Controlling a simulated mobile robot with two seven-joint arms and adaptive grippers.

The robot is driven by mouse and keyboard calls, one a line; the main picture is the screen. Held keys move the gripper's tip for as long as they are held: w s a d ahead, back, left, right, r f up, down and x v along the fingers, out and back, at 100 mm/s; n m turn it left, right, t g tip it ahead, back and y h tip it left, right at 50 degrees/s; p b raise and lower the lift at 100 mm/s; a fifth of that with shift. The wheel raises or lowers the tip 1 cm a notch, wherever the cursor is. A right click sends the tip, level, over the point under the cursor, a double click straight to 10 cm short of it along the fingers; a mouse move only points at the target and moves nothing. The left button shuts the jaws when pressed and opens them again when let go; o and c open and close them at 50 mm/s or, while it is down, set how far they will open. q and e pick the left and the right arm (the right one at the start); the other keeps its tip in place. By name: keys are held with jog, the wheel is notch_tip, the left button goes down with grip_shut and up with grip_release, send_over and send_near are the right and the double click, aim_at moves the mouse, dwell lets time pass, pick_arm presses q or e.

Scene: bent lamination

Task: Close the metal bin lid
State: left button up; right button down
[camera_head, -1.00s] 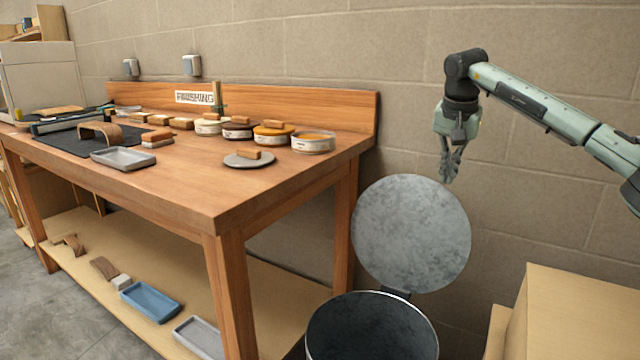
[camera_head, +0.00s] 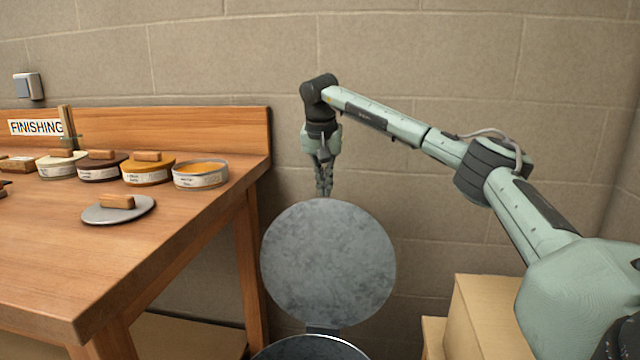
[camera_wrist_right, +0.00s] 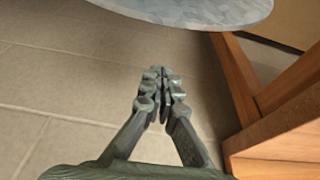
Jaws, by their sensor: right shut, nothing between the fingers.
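The metal bin (camera_head: 312,349) stands on the floor at the bottom of the head view, with only its top rim showing. Its round grey lid (camera_head: 328,262) stands open, upright on the hinge at the rear of the rim. My right gripper (camera_head: 325,194) points down just above the lid's top edge, near the wall. It is shut and empty. In the right wrist view the shut fingers (camera_wrist_right: 160,82) show in the middle, and the lid (camera_wrist_right: 205,8) lies at the top edge, apart from them in the picture. My left gripper is not in view.
A wooden workbench (camera_head: 150,255) with several tins (camera_head: 200,176) and a round plate (camera_head: 118,212) stands left of the bin. Cardboard-coloured boxes (camera_head: 480,315) stand to the right. A block wall (camera_head: 440,60) closes off the back.

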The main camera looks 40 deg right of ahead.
aim_at(323, 212)
jog(key=shift+s+a+f, duration=0.2)
jog(key=shift+a+f, duration=0.05)
jog(key=shift+f, duration=0.8)
jog(key=shift+s+a+f, duration=0.2)
jog(key=shift+a+f, duration=0.05)
jog(key=shift+f, duration=0.75)
jog(key=shift+s+a+f, duration=0.2)
jog(key=shift+a+f, duration=0.05)
jog(key=shift+f, duration=0.8)
